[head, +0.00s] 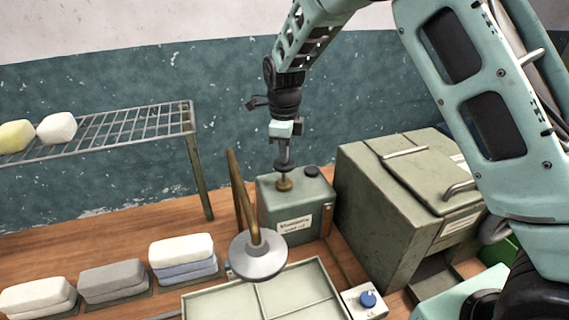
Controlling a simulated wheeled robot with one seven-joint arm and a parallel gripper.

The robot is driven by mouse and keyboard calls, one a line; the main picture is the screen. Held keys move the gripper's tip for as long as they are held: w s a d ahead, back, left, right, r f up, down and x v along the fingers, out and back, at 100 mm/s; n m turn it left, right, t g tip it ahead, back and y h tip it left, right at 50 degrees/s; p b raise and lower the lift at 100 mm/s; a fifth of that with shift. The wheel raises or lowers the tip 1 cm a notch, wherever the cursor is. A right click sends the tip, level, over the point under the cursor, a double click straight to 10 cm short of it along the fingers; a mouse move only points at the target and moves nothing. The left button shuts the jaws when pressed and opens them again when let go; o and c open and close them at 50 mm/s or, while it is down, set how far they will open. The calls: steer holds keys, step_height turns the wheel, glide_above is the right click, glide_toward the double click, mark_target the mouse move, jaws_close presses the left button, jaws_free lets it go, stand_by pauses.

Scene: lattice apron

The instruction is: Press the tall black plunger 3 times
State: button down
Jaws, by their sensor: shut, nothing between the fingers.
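The tall black plunger (287,166) has a dark round head above a brass collar (285,185) on top of a grey-green labelled canister (285,210). My gripper (283,157) is shut and points straight down directly over the plunger head. Its fingertips are at or very close to the head; I cannot tell whether they touch. The canister stands upright on the wooden bench.
A short black cap (311,171) sits beside the plunger. A brass-stemmed pale disc (257,262) stands in front. A metal cabinet (385,210) is close on the right, and a wire rack (120,128) on the left. Folded cloths (183,250) and a tray (205,304) lie nearer.

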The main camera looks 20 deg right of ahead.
steer(key=shift+f+b, duration=0.55)
steer(key=shift+f, duration=0.8)
steer(key=shift+r+p, duration=1.9)
steer(key=shift+r, duration=0.25)
steer(key=shift+f, duration=0.1)
steer(key=shift+f+b, duration=1)
steer(key=shift+f, duration=1.05)
steer(key=shift+r+p, duration=1.75)
steer(key=shift+r, duration=0.3)
steer(key=shift+r, duration=0.1)
step_height(320, 180, up, 5)
steer(key=p, duration=0.4)
